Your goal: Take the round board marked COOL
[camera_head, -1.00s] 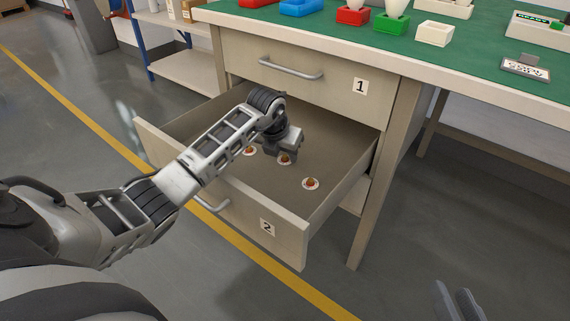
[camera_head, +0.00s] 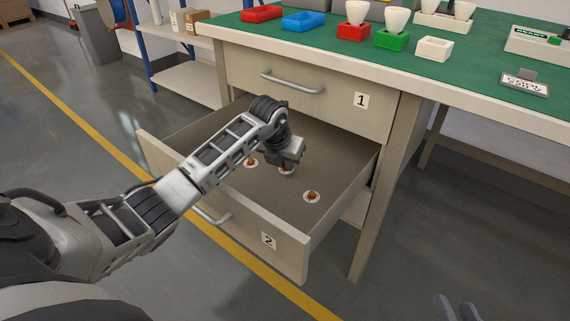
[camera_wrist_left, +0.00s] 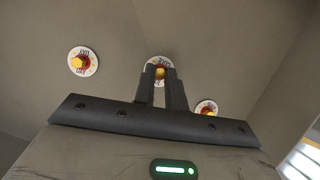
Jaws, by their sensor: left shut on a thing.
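The other boards show at left (camera_wrist_left: 83,60) and right (camera_wrist_left: 206,107). Their lettering is too small to read. My right gripper (camera_head: 457,308) shows only partly at the bottom edge.
Drawer 2 (camera_head: 232,229) is pulled out, its walls around my left gripper. Drawer 1 (camera_head: 292,85) above it is shut. The green bench top (camera_head: 470,70) carries red, blue, green and white holders, some with bulbs, and a small display (camera_head: 525,84).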

